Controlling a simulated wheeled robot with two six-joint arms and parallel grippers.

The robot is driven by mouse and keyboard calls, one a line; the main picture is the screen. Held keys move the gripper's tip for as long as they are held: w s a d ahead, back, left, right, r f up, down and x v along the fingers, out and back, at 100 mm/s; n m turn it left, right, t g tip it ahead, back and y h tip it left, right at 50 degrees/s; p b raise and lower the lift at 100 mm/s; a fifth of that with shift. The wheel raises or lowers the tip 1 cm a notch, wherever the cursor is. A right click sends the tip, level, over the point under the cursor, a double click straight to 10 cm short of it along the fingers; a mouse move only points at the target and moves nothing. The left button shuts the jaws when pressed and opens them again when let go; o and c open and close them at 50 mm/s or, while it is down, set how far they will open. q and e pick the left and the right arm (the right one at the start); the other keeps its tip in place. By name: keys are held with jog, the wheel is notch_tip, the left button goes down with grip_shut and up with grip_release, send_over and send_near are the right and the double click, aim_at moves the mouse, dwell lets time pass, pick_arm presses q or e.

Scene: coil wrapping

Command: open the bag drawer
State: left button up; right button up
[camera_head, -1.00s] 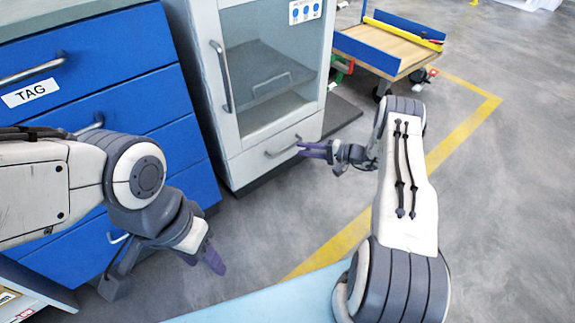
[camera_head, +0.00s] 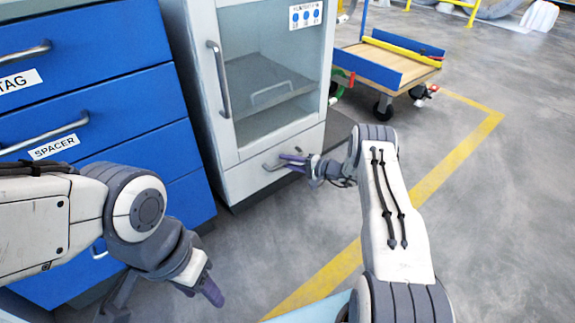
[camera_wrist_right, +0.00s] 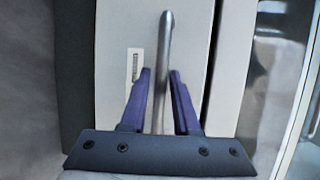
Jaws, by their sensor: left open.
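A light grey drawer (camera_head: 250,177) sits below the glass door of the grey cabinet and looks closed. I cannot read a bag label on it. Its bar handle (camera_head: 270,166) also shows in the right wrist view (camera_wrist_right: 165,50), beside a small label (camera_wrist_right: 134,66) too small to read. My right gripper (camera_head: 292,160) is at this handle. In the right wrist view its purple fingers (camera_wrist_right: 160,85) stand on either side of the bar, with gaps visible. My left gripper (camera_head: 208,290) is open and empty, low over the floor, away from the drawer.
A blue drawer cabinet (camera_head: 115,110) with TAG and SPACER labels stands at the left. The cabinet's glass door (camera_head: 265,75) is closed above the drawer. A flat cart (camera_head: 385,62) stands at the back right. The floor in front of the drawer is mostly clear.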

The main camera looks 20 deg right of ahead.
grip_shut()
dwell(1.4)
